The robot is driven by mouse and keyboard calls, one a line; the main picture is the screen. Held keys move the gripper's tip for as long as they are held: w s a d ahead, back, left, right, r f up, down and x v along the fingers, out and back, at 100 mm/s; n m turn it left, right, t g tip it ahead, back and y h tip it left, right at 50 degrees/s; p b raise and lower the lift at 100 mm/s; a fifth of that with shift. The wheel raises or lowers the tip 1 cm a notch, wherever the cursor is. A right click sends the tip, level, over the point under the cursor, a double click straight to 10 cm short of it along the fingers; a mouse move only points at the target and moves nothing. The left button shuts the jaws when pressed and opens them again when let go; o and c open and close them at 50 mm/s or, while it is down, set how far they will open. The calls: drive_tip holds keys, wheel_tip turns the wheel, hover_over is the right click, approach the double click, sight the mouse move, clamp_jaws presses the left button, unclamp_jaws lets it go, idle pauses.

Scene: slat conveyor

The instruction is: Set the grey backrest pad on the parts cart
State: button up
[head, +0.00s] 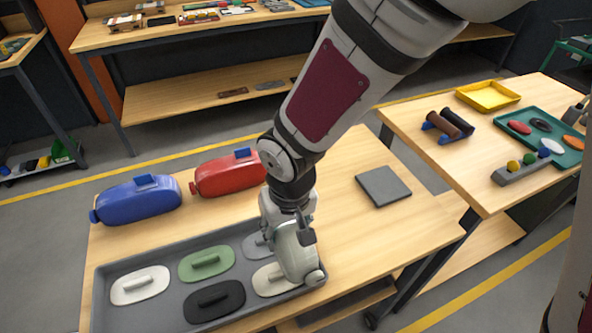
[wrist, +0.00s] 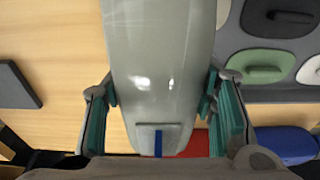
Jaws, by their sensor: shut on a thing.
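My gripper (head: 288,222) is shut on the grey backrest pad (head: 297,252), a long, rounded, pale grey-green body. In the wrist view the pad (wrist: 158,65) runs between both fingers of my gripper (wrist: 160,105), and a tab with a blue stripe shows at its lower end. In the head view the pad is tilted steeply, over the right end of the dark grey tray (head: 130,262). I cannot tell whether it touches anything below. The wooden-topped table under the tray, with a caster (head: 371,320) near its leg, appears to be the parts cart (head: 340,225).
A blue pad (head: 138,200) and a red pad (head: 228,174) lie behind the tray. The tray holds several oval handled pieces, including green (head: 206,263) and black (head: 214,300). A dark square plate (head: 383,187) lies at right; bare wood surrounds it. Another table (head: 420,115) stands further right.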

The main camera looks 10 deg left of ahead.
drive_tip(key=shift+w+d+f+p, duration=0.4)
drive_tip(key=shift+w+d+f, duration=0.45)
drive_tip(key=shift+w+d, duration=1)
drive_tip(key=shift+w+d+f+p, duration=0.4)
drive_tip(key=shift+w+d+f, duration=0.5)
drive_tip(key=shift+w, duration=1.8)
drive_tip(key=shift+w+d+f+p, duration=0.4)
drive_tip(key=shift+w+d+f, duration=0.35)
drive_tip(key=shift+w+d, duration=1.15)
drive_tip(key=shift+w+a+f, duration=0.2)
drive_tip(key=shift+w+a, duration=0.15)
drive_tip(key=shift+a, duration=0.05)
drive_tip(key=o, duration=1.1)
wheel_tip(320, 180, up, 12)
drive_tip(key=s, duration=0.1)
drive_tip(key=shift+s+d+r, duration=0.15)
drive_tip(key=shift+d, duration=0.25)
